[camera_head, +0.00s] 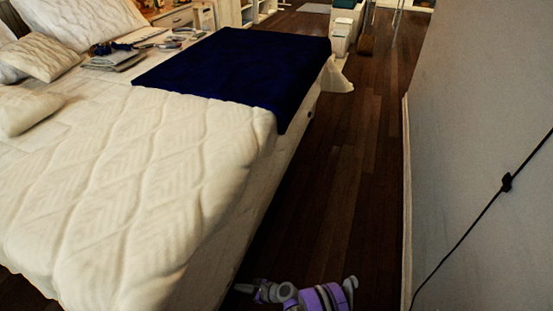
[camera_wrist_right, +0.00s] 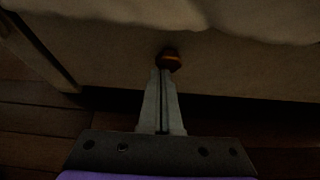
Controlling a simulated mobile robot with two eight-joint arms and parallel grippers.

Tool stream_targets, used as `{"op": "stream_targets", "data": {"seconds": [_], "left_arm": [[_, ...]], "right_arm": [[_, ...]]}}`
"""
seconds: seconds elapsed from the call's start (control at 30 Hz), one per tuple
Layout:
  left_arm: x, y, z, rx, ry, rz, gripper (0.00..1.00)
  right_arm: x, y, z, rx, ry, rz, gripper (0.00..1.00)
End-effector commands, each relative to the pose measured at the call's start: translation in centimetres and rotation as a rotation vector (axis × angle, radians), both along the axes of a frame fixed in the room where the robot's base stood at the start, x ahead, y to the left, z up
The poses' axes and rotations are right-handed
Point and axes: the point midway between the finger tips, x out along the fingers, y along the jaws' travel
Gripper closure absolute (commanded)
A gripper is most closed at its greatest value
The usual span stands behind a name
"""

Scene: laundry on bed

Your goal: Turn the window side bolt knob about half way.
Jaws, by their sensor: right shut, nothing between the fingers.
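A small orange-brown knob (camera_wrist_right: 170,60) sits on the beige side of the bed (camera_wrist_right: 110,50) in the right wrist view. My right gripper (camera_wrist_right: 163,72) is shut, with its two fingers together and nothing between them. Its tips are right at the knob's lower edge, and I cannot tell whether they touch it. In the head view my right gripper (camera_head: 243,289) is low beside the near right side of the bed. The knob is not visible in the head view. My left gripper is not in view.
A white quilt (camera_head: 130,170) and a dark blue blanket (camera_head: 240,65) cover the bed. A narrow strip of dark wooden floor (camera_head: 345,190) lies between the bed and the grey wall (camera_head: 480,120). A black cord (camera_head: 470,228) runs diagonally in front of the wall.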

Motion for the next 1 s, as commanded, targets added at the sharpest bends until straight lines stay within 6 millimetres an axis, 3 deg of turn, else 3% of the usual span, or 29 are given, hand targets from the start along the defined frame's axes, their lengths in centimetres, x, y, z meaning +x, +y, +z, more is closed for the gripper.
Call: {"op": "stream_targets", "data": {"seconds": [0.2, 0.4, 1.0], "left_arm": [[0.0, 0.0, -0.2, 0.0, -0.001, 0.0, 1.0], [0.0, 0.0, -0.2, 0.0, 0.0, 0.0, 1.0], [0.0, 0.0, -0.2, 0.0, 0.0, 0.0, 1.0]], "right_arm": [[1.0, 2.7, 0.0, 0.0, -0.001, 0.002, 1.0], [1.5, 4.2, 0.0, -0.001, -0.001, 0.002, 1.0], [1.8, 4.5, 0.1, -0.002, -0.002, 0.0, 1.0]]}}
